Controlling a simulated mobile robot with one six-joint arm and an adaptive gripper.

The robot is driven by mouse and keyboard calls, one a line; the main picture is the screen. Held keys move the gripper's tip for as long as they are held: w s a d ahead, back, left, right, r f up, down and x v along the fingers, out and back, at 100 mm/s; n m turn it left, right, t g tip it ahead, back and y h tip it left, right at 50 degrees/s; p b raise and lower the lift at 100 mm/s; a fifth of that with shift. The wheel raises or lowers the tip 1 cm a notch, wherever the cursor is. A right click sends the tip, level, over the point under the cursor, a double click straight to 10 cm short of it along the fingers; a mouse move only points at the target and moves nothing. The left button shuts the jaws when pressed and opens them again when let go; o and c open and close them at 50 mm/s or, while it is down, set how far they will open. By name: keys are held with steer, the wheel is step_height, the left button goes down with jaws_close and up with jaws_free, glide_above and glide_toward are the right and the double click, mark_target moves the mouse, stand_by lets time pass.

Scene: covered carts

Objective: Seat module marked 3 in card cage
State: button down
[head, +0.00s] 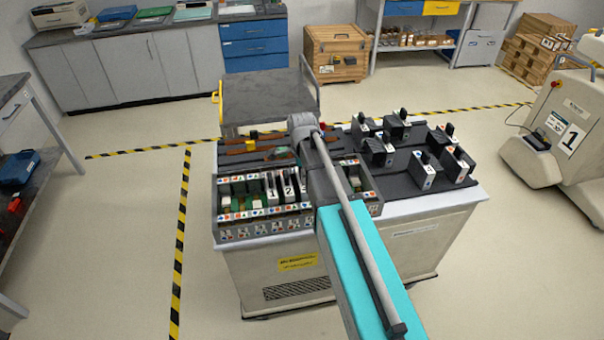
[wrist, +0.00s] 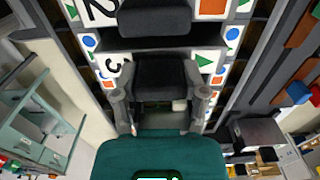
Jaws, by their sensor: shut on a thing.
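The dark module marked 3 (wrist: 158,76) is between the two fingers of my gripper (wrist: 160,95) in the wrist view, one finger at each side of its block. Its white 3 label shows at its left. It lies in line with the card cage (head: 240,234), beside the module marked 2 (wrist: 152,18); how deep it sits cannot be told. In the head view the cage is at the cart's front left, with modules marked 1 (head: 272,194) and 2 (head: 288,190) upright in it. My arm hides my gripper and part of the cage there.
Several dark modules with handles stand on the black tray (head: 400,183) at the cart's right. A low grey cart (head: 262,98) stands behind. A machine marked 1 (head: 560,135) is at the right. Floor is free left of the cart.

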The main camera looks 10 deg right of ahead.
steer(key=shift+f, duration=0.1)
stand_by(0.6)
steer(key=shift+c, duration=0.2)
jaws_free()
step_height(320, 180, up, 15)
steer(key=p, duration=1.5)
steer(key=shift+s, duration=0.15)
stand_by(1.0)
